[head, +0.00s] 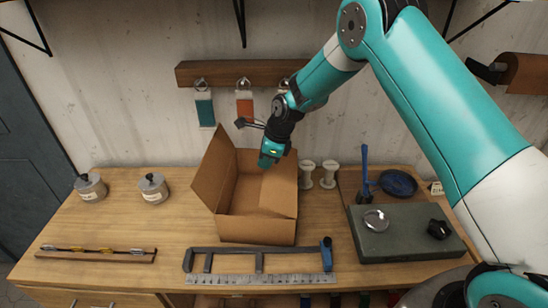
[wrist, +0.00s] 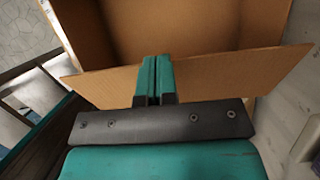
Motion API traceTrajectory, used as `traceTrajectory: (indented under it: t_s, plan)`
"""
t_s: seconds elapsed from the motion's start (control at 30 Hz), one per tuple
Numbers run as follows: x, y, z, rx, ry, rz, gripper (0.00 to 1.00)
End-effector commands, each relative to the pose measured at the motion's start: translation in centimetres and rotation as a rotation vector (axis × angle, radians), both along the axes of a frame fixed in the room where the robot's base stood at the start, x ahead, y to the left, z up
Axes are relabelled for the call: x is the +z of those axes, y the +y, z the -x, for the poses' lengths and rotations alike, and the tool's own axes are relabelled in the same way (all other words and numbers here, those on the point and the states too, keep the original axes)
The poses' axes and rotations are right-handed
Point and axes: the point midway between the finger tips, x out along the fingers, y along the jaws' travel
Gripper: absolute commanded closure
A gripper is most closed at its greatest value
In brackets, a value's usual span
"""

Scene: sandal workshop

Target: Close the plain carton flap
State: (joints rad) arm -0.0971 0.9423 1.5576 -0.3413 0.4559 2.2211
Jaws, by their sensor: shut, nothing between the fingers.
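The plain brown carton (head: 257,230) stands on the bench, open at the top. One flap (head: 211,168) stands raised and leans outward on its left side. My shut, empty gripper (head: 267,163) points down at the carton's back edge. In the wrist view, my teal fingers (wrist: 155,70) lie together in front of a cardboard flap (wrist: 215,78), with the carton's inside (wrist: 150,30) beyond it. I cannot tell whether the fingertips touch this flap, and the fingers hide a little of it.
White spools (head: 328,174) stand close right of the carton. A clamp-like tool (head: 225,250) and a steel ruler (head: 260,279) lie in front. A dark green board (head: 395,240) with small items is at right. Lidded tins (head: 153,189) stand at left. Tags (head: 204,108) hang behind.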

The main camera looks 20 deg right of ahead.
Motion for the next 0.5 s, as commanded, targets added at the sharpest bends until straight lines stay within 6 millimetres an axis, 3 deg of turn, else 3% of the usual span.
traceTrajectory:
  t_s: [0.27,0.5]
  plan:
    - [-2.9,1.7,-0.5,0.002,0.087,0.225,1.00]
    - [-4.5,2.1,-0.7,0.000,0.086,0.217,1.00]
